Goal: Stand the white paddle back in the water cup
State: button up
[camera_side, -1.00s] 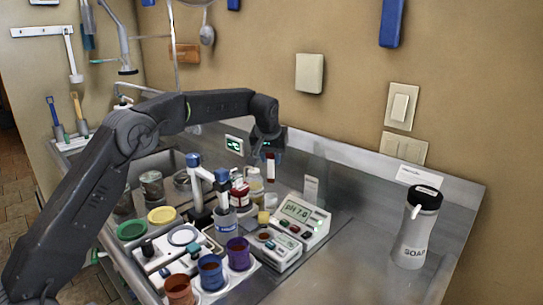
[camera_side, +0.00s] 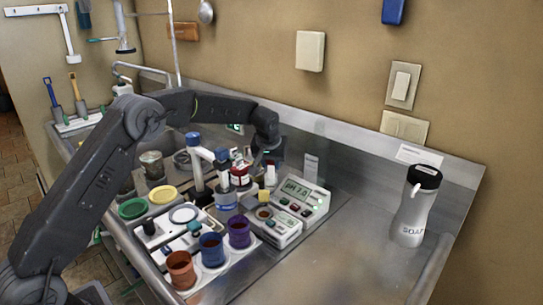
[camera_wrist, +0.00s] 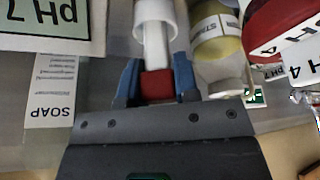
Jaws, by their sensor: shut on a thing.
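My gripper (camera_wrist: 157,88) is shut on the red end of the white paddle (camera_wrist: 156,50), with a blue finger on either side. In the wrist view the white shaft runs from the red grip to a white cylinder (camera_wrist: 154,12), which looks like the water cup. The shaft's far end is hidden at that cylinder's mouth, so I cannot tell how deep it sits. In the side view my gripper (camera_side: 268,160) is low, behind the pH meter, above a small white shape (camera_side: 270,176). The dark wrist hides most of the paddle there.
The pH meter (camera_side: 301,202) stands close in front. Red-capped bottles (camera_side: 240,176) and a blue-capped post (camera_side: 196,160) crowd the left. Purple (camera_side: 239,233), blue (camera_side: 211,250) and orange (camera_side: 181,270) buckets stand in front. A soap bottle (camera_side: 412,215) is at right, with bare steel between.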

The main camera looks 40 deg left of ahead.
jog(key=shift+f, duration=0.3)
jog(key=o, duration=1.5)
jog(key=shift+c, duration=0.2)
jog(key=shift+r, duration=0.1)
jog(key=shift+r, duration=2.95)
